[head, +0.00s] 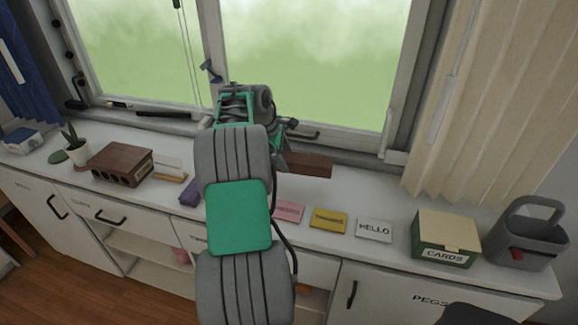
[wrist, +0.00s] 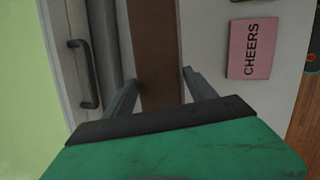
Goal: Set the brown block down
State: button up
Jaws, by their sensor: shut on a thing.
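The brown block (head: 308,165) is a plain long bar at the back of the white counter, close under the window. In the wrist view the block (wrist: 154,40) runs away from me between the two grey fingers. My gripper (wrist: 160,80) is shut on it. In the head view my gripper (head: 284,160) is at the block's left end, and my arm hides part of it. I cannot tell whether the block's underside touches the counter.
Pink (head: 288,211), yellow (head: 328,220) and white HELLO (head: 374,230) cards lie along the counter's front. A green CARDS box (head: 445,237) and grey caddy (head: 527,236) stand right. A dark brown box with holes (head: 121,165) stands left. Bare counter (head: 365,195) shows right of the block.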

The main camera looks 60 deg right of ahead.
aim_at(289, 166)
jog(key=p+x, duration=0.1)
jog(key=x, duration=0.3)
jog(key=shift+s+d+f, duration=0.15)
jog(key=shift+f, duration=0.5)
jog(key=o, duration=1.7)
jog(key=v, duration=1.2)
jog(key=w+a+r+t, duration=0.15)
jog(key=w+a, duration=0.25)
jog(key=a, duration=0.5)
jog(key=w+a+r+m+t, duration=0.15)
jog(key=w+a, duration=0.35)
jog(key=a, duration=0.5)
jog(key=w+a+r+t, duration=0.15)
jog(key=w+a, duration=0.25)
jog(key=a, duration=0.5)
jog(key=s+a+f+y, duration=0.1)
jog(key=s+a, duration=0.1)
jog(key=a, duration=0.6)
jog(key=s+a+f+m+t+y, duration=0.1)
jog(key=s+a+f, duration=0.1)
jog(key=a, duration=0.6)
jog(key=s+a+f+y, duration=0.1)
jog(key=s+a, duration=0.3)
jog(key=a, duration=0.5)
jog(key=shift+f+m+t+y, duration=0.35)
jog(key=shift+f+y, duration=0.05)
jog(key=shift+f, duration=0.05)
